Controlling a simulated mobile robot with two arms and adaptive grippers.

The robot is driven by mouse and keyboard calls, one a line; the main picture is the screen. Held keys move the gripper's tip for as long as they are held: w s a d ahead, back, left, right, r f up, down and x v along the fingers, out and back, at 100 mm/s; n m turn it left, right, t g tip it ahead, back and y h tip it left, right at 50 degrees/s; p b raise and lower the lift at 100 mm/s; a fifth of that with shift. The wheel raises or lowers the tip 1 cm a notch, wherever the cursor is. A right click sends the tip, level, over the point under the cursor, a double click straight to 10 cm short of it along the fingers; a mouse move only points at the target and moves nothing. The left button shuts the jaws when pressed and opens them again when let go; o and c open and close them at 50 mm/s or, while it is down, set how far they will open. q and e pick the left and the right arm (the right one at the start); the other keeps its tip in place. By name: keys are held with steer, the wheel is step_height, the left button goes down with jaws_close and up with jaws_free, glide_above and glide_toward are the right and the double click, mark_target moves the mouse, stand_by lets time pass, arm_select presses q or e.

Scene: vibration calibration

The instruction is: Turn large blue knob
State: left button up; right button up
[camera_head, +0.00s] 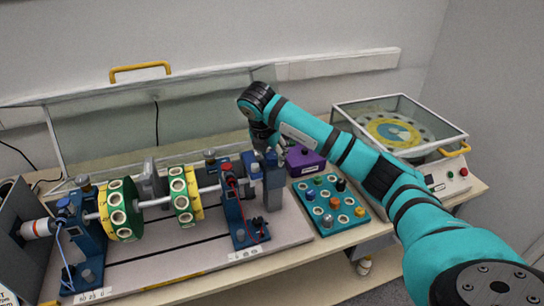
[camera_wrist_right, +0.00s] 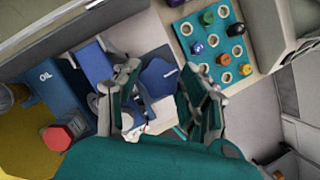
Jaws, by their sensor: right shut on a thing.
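My right arm comes in from the right in the head view, and its gripper (camera_head: 270,147) points down at the right end of the shaft rig. My left gripper is not in view.
A teal board (camera_head: 329,204) with several coloured knobs lies right of the rig, with a purple box (camera_head: 304,158) behind it. Green and yellow discs (camera_head: 121,210) sit on the shaft. A glass-lidded machine (camera_head: 398,127) stands at the right. A red cap (camera_wrist_right: 57,138) shows in the wrist view.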

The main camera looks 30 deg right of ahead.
steer(key=shift+m, duration=0.3)
steer(key=o, duration=1.2)
steer(key=v, duration=1.2)
steer(key=shift+a, duration=0.15)
